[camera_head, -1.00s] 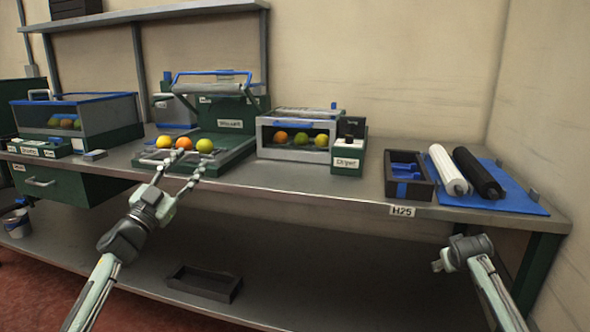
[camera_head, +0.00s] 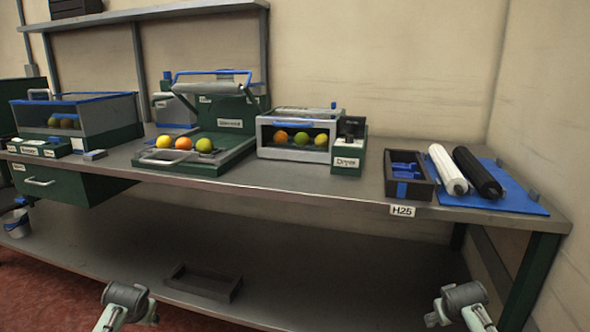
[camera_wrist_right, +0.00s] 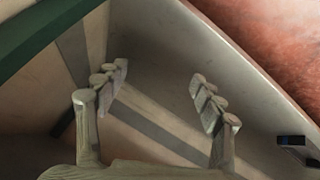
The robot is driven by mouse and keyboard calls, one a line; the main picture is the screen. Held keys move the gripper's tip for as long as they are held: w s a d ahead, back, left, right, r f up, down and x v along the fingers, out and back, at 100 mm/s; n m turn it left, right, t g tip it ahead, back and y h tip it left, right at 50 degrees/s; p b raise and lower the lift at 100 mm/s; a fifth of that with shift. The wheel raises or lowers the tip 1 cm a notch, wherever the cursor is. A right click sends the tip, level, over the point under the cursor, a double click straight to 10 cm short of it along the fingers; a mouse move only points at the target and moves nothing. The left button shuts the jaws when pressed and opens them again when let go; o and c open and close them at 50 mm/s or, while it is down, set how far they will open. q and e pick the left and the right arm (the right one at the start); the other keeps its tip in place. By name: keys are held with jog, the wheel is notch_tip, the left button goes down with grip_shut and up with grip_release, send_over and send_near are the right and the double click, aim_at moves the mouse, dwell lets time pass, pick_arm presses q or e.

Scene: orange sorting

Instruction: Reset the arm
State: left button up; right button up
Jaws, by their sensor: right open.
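My right gripper (camera_wrist_right: 158,75) shows in the right wrist view with its two fingers spread wide and nothing between them. In the head view only parts of my two arms show at the bottom edge, one at lower left and one at lower right. My left gripper's fingers are not seen. Both arms are low, in front of the bench and clear of the objects on it.
The bench (camera_head: 290,188) runs across the view. It bears a box labelled Dryer (camera_head: 346,162), a dark bin (camera_head: 410,188) with blue items, and a white roller (camera_head: 446,168) and black roller (camera_head: 477,172) on a blue mat (camera_head: 515,200). An empty dark tray (camera_head: 204,283) sits below.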

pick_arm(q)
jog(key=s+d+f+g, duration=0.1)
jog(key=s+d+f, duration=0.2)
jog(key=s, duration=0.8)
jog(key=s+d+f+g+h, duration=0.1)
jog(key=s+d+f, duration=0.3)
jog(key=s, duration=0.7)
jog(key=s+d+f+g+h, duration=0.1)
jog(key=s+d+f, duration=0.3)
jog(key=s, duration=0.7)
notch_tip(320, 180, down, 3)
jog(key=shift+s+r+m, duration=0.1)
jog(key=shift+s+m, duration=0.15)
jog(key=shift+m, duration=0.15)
pick_arm(e)
jog(key=s+a+f+g, duration=0.1)
jog(key=s+a+f, duration=0.2)
jog(key=s, duration=0.8)
jog(key=s+a+f+g+y, duration=0.1)
jog(key=s+a+f, duration=0.3)
jog(key=s, duration=0.7)
jog(key=s+a+f+g+y, duration=0.1)
jog(key=s+a+f, duration=0.3)
jog(key=s, duration=0.7)
notch_tip(320, 180, down, 3)
jog(key=shift+s+r+n, duration=0.1)
jog(key=shift+s+n, duration=0.15)
jog(key=shift+n, duration=0.15)
